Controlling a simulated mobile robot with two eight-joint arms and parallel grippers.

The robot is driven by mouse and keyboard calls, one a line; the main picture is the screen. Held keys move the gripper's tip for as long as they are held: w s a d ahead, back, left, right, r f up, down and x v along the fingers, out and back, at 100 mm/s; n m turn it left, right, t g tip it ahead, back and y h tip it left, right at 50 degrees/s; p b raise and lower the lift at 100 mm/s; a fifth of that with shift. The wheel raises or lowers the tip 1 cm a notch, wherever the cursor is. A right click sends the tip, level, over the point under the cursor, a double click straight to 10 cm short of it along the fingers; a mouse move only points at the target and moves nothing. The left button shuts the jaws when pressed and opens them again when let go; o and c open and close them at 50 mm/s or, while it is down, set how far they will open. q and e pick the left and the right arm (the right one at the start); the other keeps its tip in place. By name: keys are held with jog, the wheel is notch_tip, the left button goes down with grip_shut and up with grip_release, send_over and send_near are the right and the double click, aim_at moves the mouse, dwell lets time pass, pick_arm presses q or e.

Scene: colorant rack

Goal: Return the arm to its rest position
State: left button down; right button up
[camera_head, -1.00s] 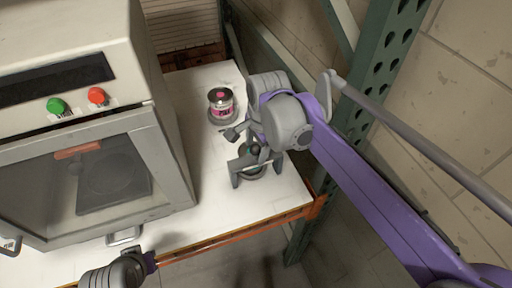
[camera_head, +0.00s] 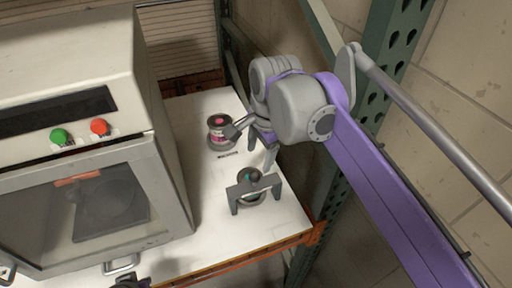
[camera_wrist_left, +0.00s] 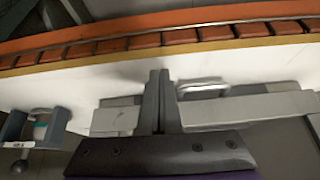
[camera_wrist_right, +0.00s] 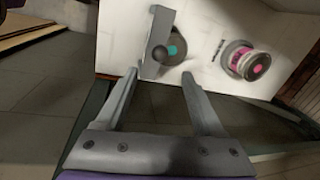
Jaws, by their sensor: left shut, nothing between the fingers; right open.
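My right gripper (camera_head: 261,153) is open and empty above the white table, between the pink-labelled can and the grey bracket. In the right wrist view its two fingers (camera_wrist_right: 163,80) stand wide apart with nothing between them. My left gripper (camera_wrist_left: 158,75) is shut and empty by the table's front edge. In the head view only a dark bit of it (camera_head: 130,284) shows at the bottom edge.
A grey bracket (camera_head: 238,190) with a teal-centred round part stands near the table's front right. A pink-labelled can (camera_head: 219,130) stands behind it. A large oven-like machine (camera_head: 90,150) fills the left. A green rack post (camera_head: 375,85) rises at right.

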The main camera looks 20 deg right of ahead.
jog(key=s+f+n+t, duration=0.1)
jog(key=s+f+n, duration=0.3)
jog(key=f+n, duration=0.1)
jog(key=s+d+f+n+t, duration=0.1)
jog(key=s+f+n, duration=0.4)
jog(key=f, duration=0.3)
jog(key=s+d+f+n+t, duration=0.1)
jog(key=s+f+n, duration=0.3)
jog(key=f+n, duration=0.1)
jog(key=shift+s+f+t, duration=0.15)
jog(key=shift+f+t, duration=0.15)
jog(key=shift+f, duration=0.6)
dwell(0.5)
